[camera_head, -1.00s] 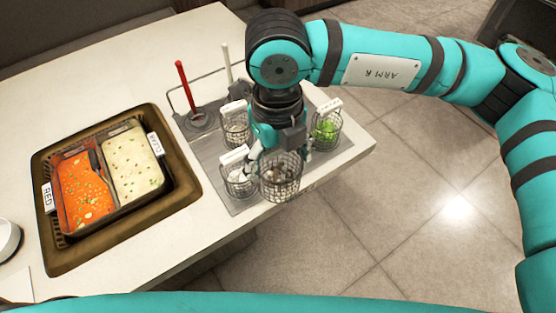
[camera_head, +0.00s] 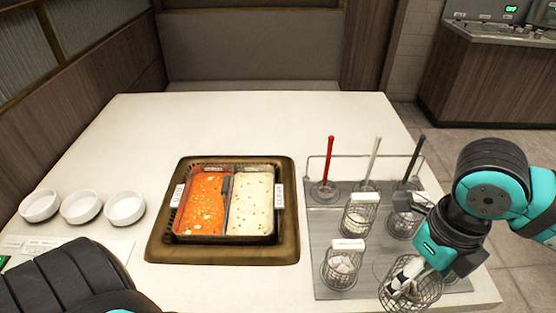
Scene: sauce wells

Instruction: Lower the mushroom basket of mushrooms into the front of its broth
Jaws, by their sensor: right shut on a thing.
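My right gripper (camera_head: 408,276) is shut on the mushroom basket (camera_head: 422,293), a round wire basket at the front right of the grey tray. The fingers cover much of it, so its contents are hard to see. I cannot tell whether it stands on the tray or hangs just above it. The pot (camera_head: 277,228) stands left of the tray, with red broth (camera_head: 206,205) in its left half and pale broth (camera_head: 250,205) in its right half. Both have small bits floating in them. My left gripper is not in view; part of my arm shows at the lower left.
Other wire baskets stand on the grey tray (camera_head: 324,222): back left (camera_head: 359,216), front left (camera_head: 342,266) and back right (camera_head: 402,222), partly hidden. Red, white and black handles rise at its back. Three white bowls (camera_head: 82,207) stand at the left. The table's back (camera_head: 250,120) is clear.

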